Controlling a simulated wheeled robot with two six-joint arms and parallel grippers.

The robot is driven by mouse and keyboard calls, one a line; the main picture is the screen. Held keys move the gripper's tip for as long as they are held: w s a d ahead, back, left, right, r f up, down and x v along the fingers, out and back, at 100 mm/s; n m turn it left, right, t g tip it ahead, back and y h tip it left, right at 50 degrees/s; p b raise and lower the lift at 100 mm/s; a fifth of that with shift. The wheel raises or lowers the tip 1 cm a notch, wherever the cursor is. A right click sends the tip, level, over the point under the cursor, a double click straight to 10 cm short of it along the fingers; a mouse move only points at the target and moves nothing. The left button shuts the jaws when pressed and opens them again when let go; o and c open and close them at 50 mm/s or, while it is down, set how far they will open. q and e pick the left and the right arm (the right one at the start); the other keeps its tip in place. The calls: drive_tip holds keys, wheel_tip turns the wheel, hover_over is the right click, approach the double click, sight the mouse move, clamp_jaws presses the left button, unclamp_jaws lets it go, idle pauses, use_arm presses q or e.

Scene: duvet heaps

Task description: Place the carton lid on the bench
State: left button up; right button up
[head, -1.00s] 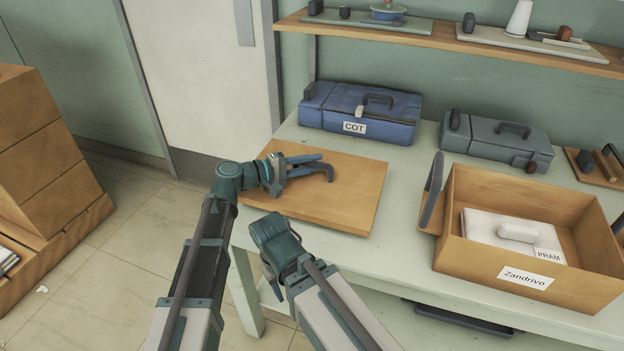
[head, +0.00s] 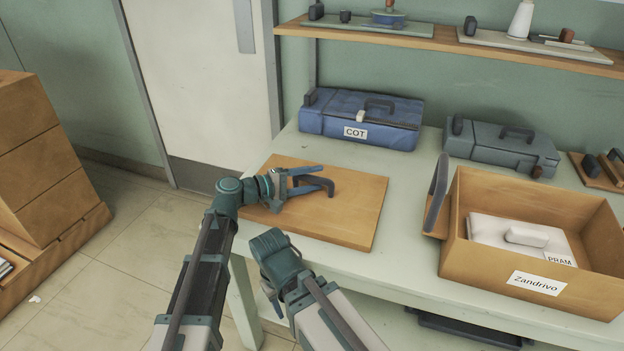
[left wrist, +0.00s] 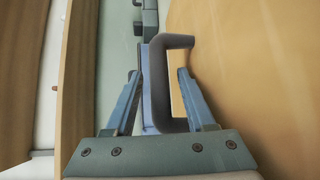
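The carton lid (head: 345,225) is a flat tan board with a dark handle (head: 318,184). It lies at the left end of the pale bench (head: 400,262) and looks flat on it. My left gripper (head: 322,177) is at the handle. In the left wrist view its fingers (left wrist: 160,71) are apart, one on either side of the dark handle (left wrist: 181,85), with gaps showing. My right gripper is mostly hidden behind its own arm, low in front of the bench edge; its finger state does not show.
The open carton (head: 480,262) labelled Zandrivo holds a white PRAM case (head: 495,237) at the right. A blue COT case (head: 380,118) and a grey case (head: 500,147) stand behind. A shelf (head: 440,42) runs above. The bench between lid and carton is clear.

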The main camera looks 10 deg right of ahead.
use_arm(q)
drive_tip(key=shift+r, duration=0.25)
drive_tip(key=p+v, duration=0.2)
drive_tip(key=v, duration=1)
drive_tip(key=shift+f, duration=0.1)
